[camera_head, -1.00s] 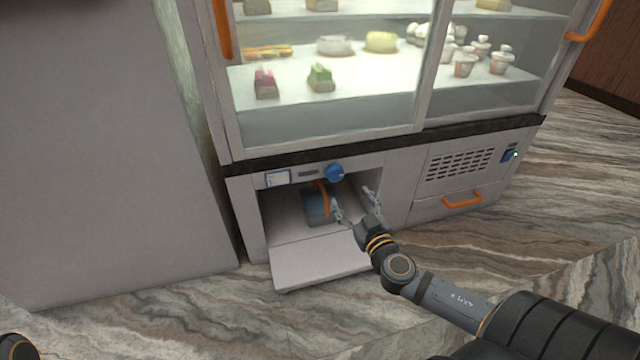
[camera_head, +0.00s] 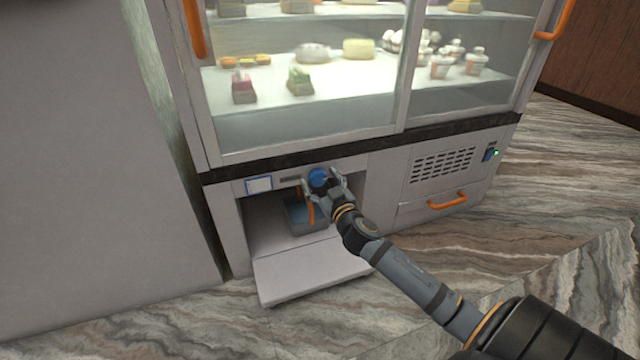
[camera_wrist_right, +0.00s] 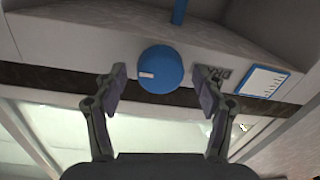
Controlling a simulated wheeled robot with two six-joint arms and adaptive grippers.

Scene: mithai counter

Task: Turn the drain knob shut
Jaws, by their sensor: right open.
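The blue drain knob (camera_head: 318,178) is on the front panel of the counter, above the open compartment. In the right wrist view the knob (camera_wrist_right: 160,70) is a round blue disc with a pale mark on its left side. My right gripper (camera_head: 325,184) is at the knob in the head view. In the right wrist view my right gripper (camera_wrist_right: 161,80) is open, with one finger on each side of the knob and gaps visible. I cannot tell whether the fingers reach around its rim. My left gripper is not in view.
Below the knob, a blue-grey container (camera_head: 298,218) with an orange handle sits in the compartment, whose flap (camera_head: 305,272) is folded down. A label (camera_head: 259,185) is left of the knob. The glass case (camera_head: 300,125) with sweets is above; marble floor (camera_head: 540,250) is clear at right.

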